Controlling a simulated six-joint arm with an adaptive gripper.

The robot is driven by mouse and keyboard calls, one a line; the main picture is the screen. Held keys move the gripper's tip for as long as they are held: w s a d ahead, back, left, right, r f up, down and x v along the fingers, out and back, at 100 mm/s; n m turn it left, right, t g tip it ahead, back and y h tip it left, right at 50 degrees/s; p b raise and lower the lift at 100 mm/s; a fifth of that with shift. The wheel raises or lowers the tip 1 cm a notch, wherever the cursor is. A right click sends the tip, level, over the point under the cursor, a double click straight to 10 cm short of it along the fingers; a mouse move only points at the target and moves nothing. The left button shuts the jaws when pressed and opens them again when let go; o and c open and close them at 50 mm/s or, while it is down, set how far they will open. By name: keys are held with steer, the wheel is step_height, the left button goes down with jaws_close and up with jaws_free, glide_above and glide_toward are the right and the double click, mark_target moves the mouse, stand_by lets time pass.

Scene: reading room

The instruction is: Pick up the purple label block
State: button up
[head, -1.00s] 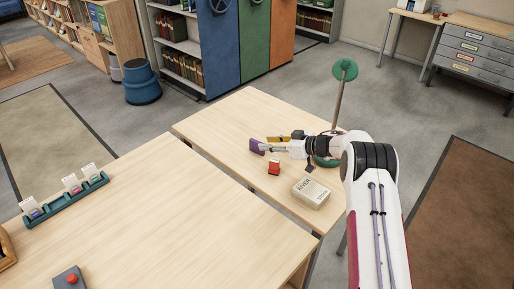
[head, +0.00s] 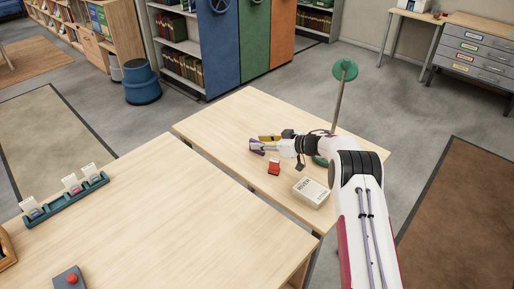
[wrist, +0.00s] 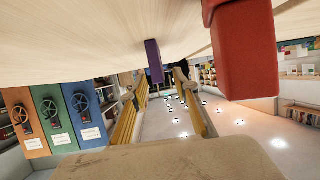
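The purple label block (head: 256,152) stands on the far table, partly covered by my gripper's fingers in the head view. My gripper (head: 262,146) is low over the table at the block. In the wrist view, which looks upside down, the purple block (wrist: 154,62) shows between and just beyond the two yellow-sided fingertips (wrist: 160,80). The fingers are apart, with a gap on each side of the block. I cannot tell how deep the block lies between them.
A red block (head: 274,168) stands close to my gripper and looms large in the wrist view (wrist: 243,50). A yellow block (head: 268,138) lies just behind. A pale box (head: 311,193) sits nearer, and a green-topped stand (head: 345,70) rises at right. The table's left part is clear.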

steer(key=shift+x, duration=1.05)
steer(key=shift+c, duration=0.4)
jaws_close()
